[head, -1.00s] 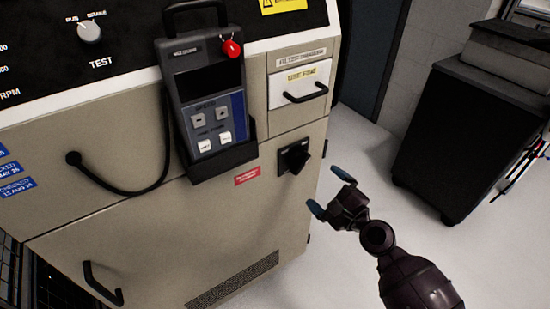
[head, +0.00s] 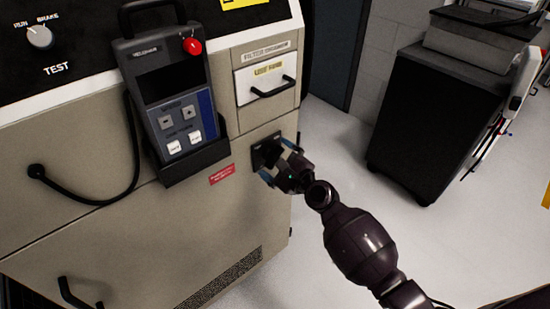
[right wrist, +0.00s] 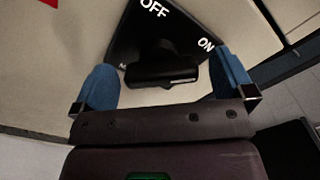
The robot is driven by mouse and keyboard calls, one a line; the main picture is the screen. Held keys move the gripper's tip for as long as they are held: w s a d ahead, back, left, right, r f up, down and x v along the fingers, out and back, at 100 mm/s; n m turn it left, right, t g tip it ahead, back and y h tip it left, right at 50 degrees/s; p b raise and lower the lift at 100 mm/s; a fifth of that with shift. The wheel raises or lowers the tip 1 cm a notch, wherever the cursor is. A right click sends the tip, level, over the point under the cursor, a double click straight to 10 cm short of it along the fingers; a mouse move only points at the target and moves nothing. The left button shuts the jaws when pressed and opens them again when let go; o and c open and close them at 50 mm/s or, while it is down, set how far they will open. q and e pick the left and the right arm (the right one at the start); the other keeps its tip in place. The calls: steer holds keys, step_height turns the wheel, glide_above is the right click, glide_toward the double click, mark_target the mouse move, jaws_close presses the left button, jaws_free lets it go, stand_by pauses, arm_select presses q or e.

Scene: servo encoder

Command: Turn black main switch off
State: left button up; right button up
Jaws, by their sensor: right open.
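The black main switch (head: 264,152) sits on the beige cabinet front, below the small drawer and right of the red label. In the right wrist view its black plate carries the white words OFF and ON, and its black knob (right wrist: 165,68) lies between my fingertips. My right gripper (head: 281,163) is open at the switch, its blue-tipped fingers on either side of the knob. The right wrist view shows gaps between the knob and both fingers (right wrist: 162,85). In the head view the gripper hides part of the switch. My left gripper is not in view.
A handheld control pendant (head: 175,90) with a red button hangs in a holder left of the switch, its cable looping left. A drawer with a black handle (head: 272,88) is above the switch. A dark cabinet (head: 440,120) stands right, with clear floor between.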

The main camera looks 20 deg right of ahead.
steer(key=shift+w+a, duration=0.1)
steer(key=shift+w, duration=0.25)
steer(key=c, duration=0.9)
